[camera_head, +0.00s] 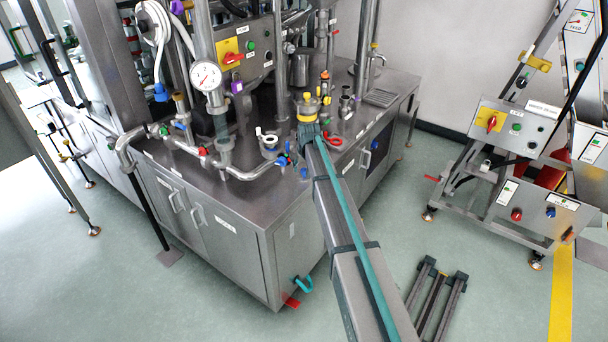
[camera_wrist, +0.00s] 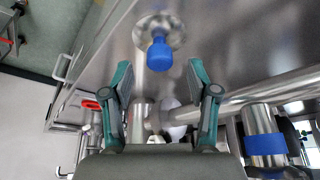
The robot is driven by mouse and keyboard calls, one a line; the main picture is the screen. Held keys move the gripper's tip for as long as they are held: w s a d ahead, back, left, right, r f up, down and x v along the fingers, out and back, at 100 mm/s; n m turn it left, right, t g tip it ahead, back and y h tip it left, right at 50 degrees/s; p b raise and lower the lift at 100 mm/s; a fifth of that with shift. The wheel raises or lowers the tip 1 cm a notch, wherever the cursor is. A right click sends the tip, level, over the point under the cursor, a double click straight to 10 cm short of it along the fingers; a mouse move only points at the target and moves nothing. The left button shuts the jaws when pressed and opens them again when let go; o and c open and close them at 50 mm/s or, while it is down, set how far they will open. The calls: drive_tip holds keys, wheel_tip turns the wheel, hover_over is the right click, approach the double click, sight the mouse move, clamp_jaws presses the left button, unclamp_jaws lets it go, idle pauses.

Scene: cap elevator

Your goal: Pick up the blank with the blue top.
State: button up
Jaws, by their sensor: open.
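The blank with the blue top (camera_wrist: 159,54) shows in the upper middle of the wrist view. Its blue top points towards me, and a round silver flange lies behind it on a steel surface. My gripper (camera_wrist: 160,73) is open and empty, with one teal-and-grey finger on each side of the view. The blue top lies near the line between the fingertips, with clear room on both sides; I cannot tell the depth between them.
The steel bench (camera_head: 245,215) carries pipes, a pressure gauge (camera_head: 206,76) and several small coloured fittings. A pipe with a blue band (camera_wrist: 264,145) is at lower right in the wrist view. A control stand (camera_head: 515,130) is at right.

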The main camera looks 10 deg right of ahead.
sight(304, 169)
drive_tip(key=p+x, duration=0.1)
drive_tip(key=x, duration=0.2)
drive_tip(key=shift+w+f, duration=0.1)
drive_tip(key=shift+f, duration=0.05)
clamp_jaws()
